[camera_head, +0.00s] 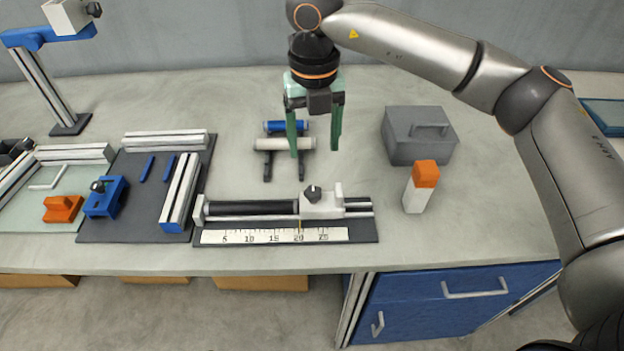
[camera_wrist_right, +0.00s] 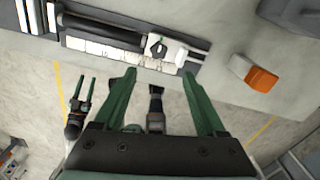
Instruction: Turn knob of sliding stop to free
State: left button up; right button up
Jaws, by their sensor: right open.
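The sliding stop (camera_head: 332,206) is a pale block on the rail of a measuring fixture (camera_head: 368,231) with a numbered scale. Its small black knob (camera_head: 312,192) sits on top. The block's pointer is near 20 on the scale. My right gripper (camera_head: 315,153) has green fingers spread apart and empty. It hangs above the table behind the fixture, apart from the knob. In the right wrist view the knob (camera_wrist_right: 157,45) shows beyond the open fingertips (camera_wrist_right: 158,74). My left gripper (camera_wrist_right: 85,90) shows small at the left of that view; its jaw state is unclear.
A white and a blue roller lie on a dark stand (camera_head: 269,165) behind the fixture. A grey lidded box (camera_head: 400,150) and a white block with orange top (camera_head: 417,195) stand right. Blue and orange fixtures (camera_head: 105,197) fill the left.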

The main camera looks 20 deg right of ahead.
aim_at(313, 191)
notch_tip(313, 191, down, 12)
jog(key=shift+a+r+p, duration=0.1)
jog(key=shift+r+p, duration=0.05)
jog(key=shift+p, duration=0.55)
grip_shut()
